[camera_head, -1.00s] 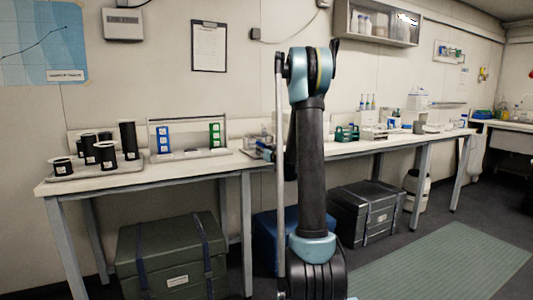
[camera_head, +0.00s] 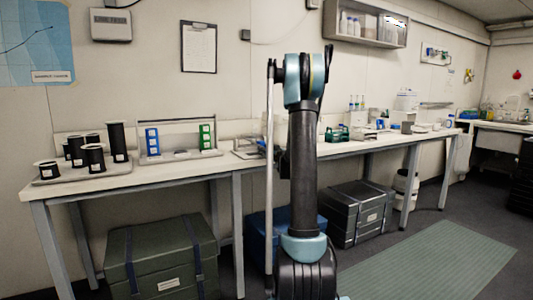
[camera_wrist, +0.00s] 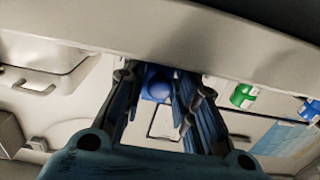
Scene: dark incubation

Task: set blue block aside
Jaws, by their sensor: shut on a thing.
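My gripper (camera_wrist: 160,95) is shut on a blue block (camera_wrist: 156,82) in the wrist view. The fingers stand on both sides of it and hide part of it. In the head view my arm is folded upright, and the gripper and held block are hidden. Another blue piece (camera_head: 152,141) and a green piece (camera_head: 206,137), both with white labels, stand upright at a grey rack (camera_head: 180,155) on the left bench. In the wrist view, a green piece (camera_wrist: 243,96) and a blue piece (camera_wrist: 308,110) show at the right.
Several black cylinders stand on a tray (camera_head: 88,175) at the bench's (camera_head: 110,183) left end. Labware crowds the bench's right part. A green chest (camera_head: 160,255), a blue box (camera_head: 257,235) and a dark case (camera_head: 357,215) sit underneath. The green floor mat (camera_head: 430,260) is clear.

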